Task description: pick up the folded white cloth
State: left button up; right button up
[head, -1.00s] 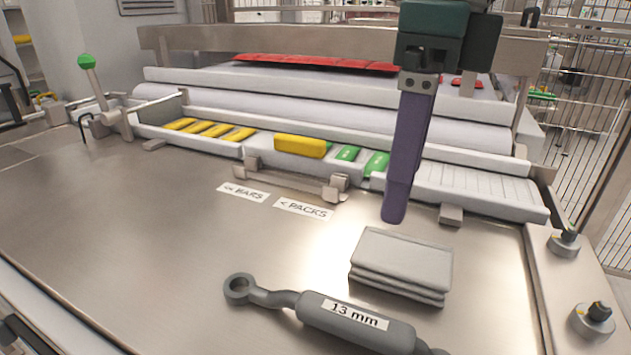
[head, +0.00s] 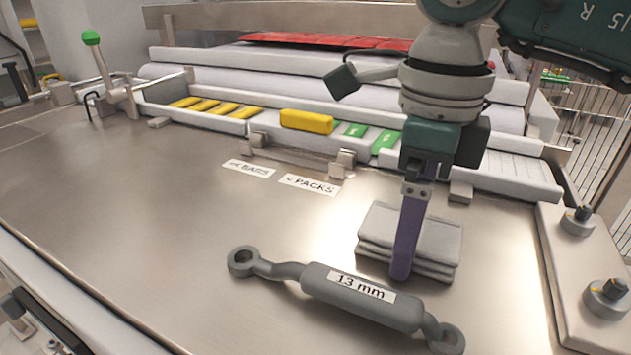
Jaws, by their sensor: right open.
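The folded white cloth (head: 441,240) lies on the steel table on the right, a stack of several flat layers. My right gripper (head: 402,274) comes down from above, with its purple finger in front of the cloth's near left part and hiding some of it. The fingers line up one behind the other in this view, so the gap between them does not show. The jaws are open and the cloth still lies flat. I cannot tell whether the finger touches it. My left gripper is not in view.
A grey tool marked 13 mm (head: 347,292) lies just in front of the cloth. Behind are a tray with yellow bars (head: 217,109), a yellow pack (head: 306,121) and green packs (head: 385,142). Round knobs (head: 606,297) stand at the right. The table's left and middle are clear.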

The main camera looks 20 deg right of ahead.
jog(key=shift+c, duration=0.2)
jog(key=c, duration=1.1)
jog(key=shift+r, duration=0.1)
jog(key=shift+r, duration=0.5)
notch_tip(320, 180, up, 19)
jog(key=p, duration=0.4)
